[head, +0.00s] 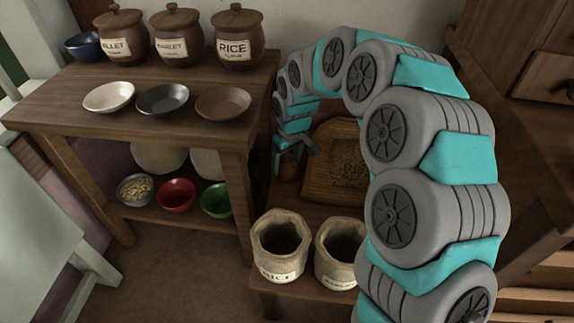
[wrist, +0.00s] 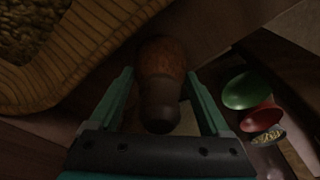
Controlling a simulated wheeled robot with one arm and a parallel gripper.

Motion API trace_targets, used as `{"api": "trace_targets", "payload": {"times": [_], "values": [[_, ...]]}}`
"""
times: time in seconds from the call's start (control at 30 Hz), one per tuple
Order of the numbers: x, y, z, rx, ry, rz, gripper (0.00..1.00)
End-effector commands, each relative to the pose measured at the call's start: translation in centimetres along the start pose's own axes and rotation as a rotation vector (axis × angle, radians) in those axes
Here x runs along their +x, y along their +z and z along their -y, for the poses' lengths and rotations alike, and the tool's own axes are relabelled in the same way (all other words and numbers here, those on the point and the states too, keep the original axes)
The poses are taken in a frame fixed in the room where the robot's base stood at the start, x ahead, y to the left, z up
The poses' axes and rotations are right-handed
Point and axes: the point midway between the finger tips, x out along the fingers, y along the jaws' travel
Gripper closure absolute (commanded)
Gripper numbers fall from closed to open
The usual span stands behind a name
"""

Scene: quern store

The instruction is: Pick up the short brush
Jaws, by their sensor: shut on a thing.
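The short brush (wrist: 160,80) is a stubby brown piece with a reddish-brown wooden part and a darker rounded end, seen between my fingers in the wrist view. My gripper (wrist: 160,74) has teal fingers on both sides of it and is shut on it. In the head view my gripper (head: 292,148) is low beside the wooden tray, left of my arm's arch. A small brown part of the brush (head: 288,171) shows under it there. The bristles cannot be made out.
A wooden tray (head: 314,190) of dark grain stands right beside my gripper. Two sacks, one marked RICE (head: 280,275), stand in front on the low shelf. A table (head: 70,108) at left holds jars and bowls, with red (head: 176,194) and green (head: 216,199) bowls below.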

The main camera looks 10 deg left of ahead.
Motion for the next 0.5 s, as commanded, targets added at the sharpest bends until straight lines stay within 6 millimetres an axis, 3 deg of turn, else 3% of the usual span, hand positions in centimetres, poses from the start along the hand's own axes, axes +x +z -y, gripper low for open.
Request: {"api": "trace_targets", "payload": {"times": [0.27,0.5], "values": [[-0.9,-0.2,0.0,0.000,0.001,-0.003,0.77],[-3.4,-0.5,0.0,0.001,0.000,-0.001,0.77]]}}
